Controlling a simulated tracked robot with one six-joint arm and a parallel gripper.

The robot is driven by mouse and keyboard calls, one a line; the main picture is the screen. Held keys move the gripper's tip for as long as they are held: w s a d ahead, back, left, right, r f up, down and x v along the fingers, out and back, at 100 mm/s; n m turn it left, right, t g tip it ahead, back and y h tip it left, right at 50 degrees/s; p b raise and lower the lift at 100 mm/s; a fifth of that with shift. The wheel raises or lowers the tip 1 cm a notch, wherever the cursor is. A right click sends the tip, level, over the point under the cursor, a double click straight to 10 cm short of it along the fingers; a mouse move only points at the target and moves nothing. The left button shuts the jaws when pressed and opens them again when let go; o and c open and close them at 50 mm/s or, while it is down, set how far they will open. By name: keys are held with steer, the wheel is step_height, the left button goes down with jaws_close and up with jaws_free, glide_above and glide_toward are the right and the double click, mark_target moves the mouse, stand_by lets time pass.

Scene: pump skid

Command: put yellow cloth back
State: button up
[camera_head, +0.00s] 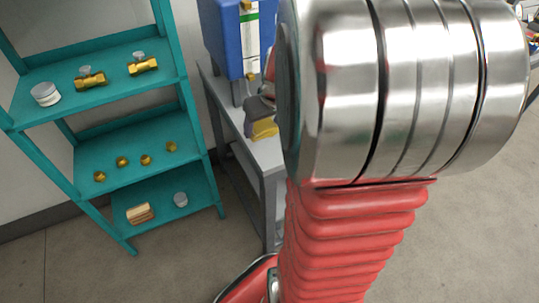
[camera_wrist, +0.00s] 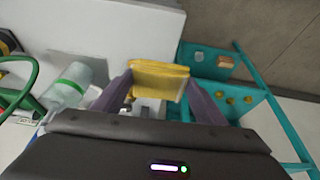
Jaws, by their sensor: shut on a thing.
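The yellow cloth (camera_wrist: 158,80) is a folded pad between the two purple-grey fingers of my gripper (camera_wrist: 159,79) in the wrist view. The fingers are shut on its left and right ends. In the head view the cloth (camera_head: 265,129) shows just below my gripper (camera_head: 262,107), at the white top of a grey bench (camera_head: 268,155). I cannot tell whether the cloth touches the bench top. My arm hides the right part of the bench and some of the gripper.
A teal shelf rack (camera_head: 130,157) stands left of the bench, holding brass valves (camera_head: 91,79), brass fittings (camera_head: 122,161) and a wooden block (camera_head: 140,213). A blue unit (camera_head: 222,40) rises behind the bench. A clear cylinder with a green band (camera_wrist: 70,85) and a green hose (camera_wrist: 22,95) are left of my gripper.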

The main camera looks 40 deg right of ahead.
mark_target(273, 128)
steer(key=s+d, duration=0.2)
steer(key=shift+s+r, duration=0.35)
steer(key=shift+r, duration=0.05)
steer(key=shift+f, duration=3.2)
steer(key=shift+f, duration=1.85)
steer(key=o, duration=1.1)
steer(key=shift+f, duration=0.1)
